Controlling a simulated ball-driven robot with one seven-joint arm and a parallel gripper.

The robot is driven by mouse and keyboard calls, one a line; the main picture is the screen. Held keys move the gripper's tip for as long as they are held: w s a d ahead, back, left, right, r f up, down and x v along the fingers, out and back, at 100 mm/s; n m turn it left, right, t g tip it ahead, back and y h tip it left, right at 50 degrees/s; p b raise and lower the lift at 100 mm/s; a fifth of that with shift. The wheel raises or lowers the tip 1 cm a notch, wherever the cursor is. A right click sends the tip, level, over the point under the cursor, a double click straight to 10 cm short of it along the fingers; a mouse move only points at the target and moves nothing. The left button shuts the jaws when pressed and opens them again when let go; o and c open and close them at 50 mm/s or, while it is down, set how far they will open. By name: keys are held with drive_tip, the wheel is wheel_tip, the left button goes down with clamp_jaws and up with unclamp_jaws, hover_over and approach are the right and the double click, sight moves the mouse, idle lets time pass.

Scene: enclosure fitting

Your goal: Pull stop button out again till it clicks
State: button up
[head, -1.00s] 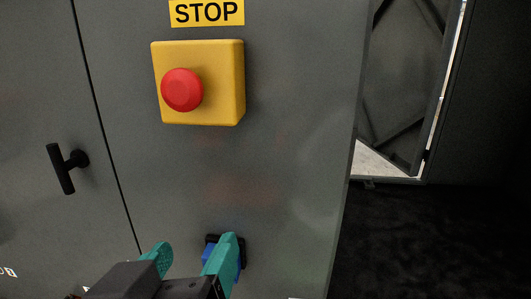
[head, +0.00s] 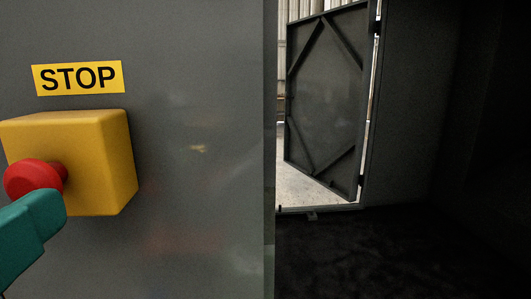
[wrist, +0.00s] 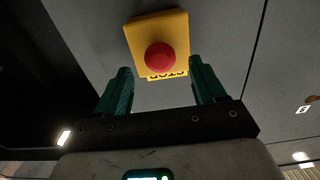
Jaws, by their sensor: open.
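The stop button is a red mushroom head (head: 32,179) on a yellow box (head: 100,155) fixed to a grey cabinet face, under a yellow STOP label (head: 78,78). In the head view one teal finger of my gripper (head: 30,235) overlaps the lower part of the red head; the other finger is out of frame. In the wrist view my gripper (wrist: 158,90) is open and empty, its two fingers apart. The red button (wrist: 160,57) shows beyond the fingertips, roughly centred between them. I cannot tell whether a finger touches it.
The grey cabinet panel (head: 200,150) ends at a vertical edge right of the box. Beyond it is a dark floor (head: 370,255) and an open braced door (head: 330,100) with light behind. The panel right of the yellow box is clear.

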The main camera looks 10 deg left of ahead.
sight(23, 192)
drive_tip(key=shift+x, duration=1.55)
